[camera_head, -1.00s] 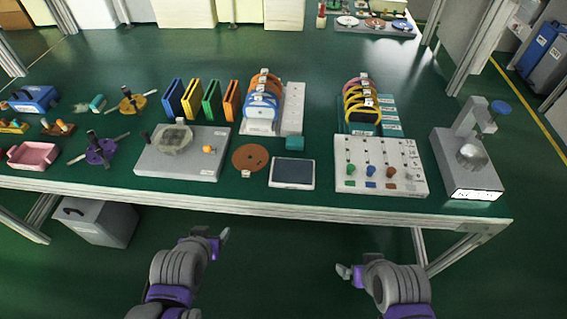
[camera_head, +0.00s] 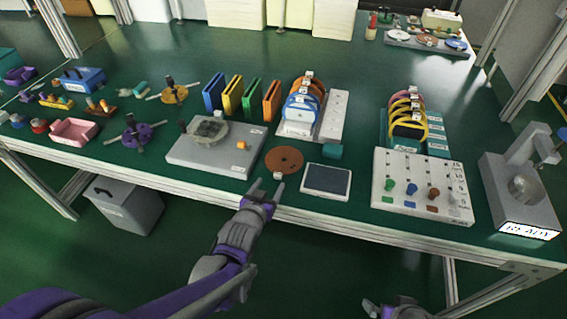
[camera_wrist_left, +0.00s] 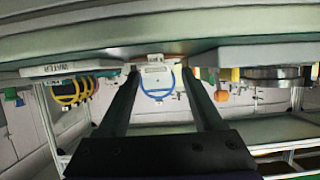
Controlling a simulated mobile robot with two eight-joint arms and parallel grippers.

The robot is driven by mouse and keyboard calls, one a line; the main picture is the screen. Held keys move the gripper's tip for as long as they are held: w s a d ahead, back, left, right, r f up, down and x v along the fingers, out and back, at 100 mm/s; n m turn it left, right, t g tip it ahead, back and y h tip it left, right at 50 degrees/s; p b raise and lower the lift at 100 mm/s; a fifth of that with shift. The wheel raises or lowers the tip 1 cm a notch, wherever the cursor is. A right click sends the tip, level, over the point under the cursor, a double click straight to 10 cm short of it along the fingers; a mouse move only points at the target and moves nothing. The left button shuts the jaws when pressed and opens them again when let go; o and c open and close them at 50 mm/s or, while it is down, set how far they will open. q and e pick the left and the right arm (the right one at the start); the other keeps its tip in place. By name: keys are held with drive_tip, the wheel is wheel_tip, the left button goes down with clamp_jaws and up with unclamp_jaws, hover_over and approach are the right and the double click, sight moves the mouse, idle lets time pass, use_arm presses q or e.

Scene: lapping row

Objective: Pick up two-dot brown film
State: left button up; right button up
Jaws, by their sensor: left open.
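A round brown film (camera_head: 284,160) lies flat near the table's front edge, with a small white tab at its near side. Its dots are too small to read. My left gripper (camera_head: 268,188) is open and empty at the front edge, just short of the tab. In the left wrist view, the open fingers (camera_wrist_left: 161,75) frame a white tabbed piece and a blue loop; I cannot tell how far off these are. My right gripper (camera_head: 372,309) is cut off at the bottom edge of the head view.
A grey plate (camera_head: 190,154) with a clear round piece lies left of the film. A rack of tabbed discs (camera_head: 330,118) stands farther back.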

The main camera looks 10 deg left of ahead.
sight(277, 176)
use_arm(q)
drive_tip(key=x, duration=0.5)
drive_tip(key=shift+d+b, duration=0.35)
clamp_jaws()
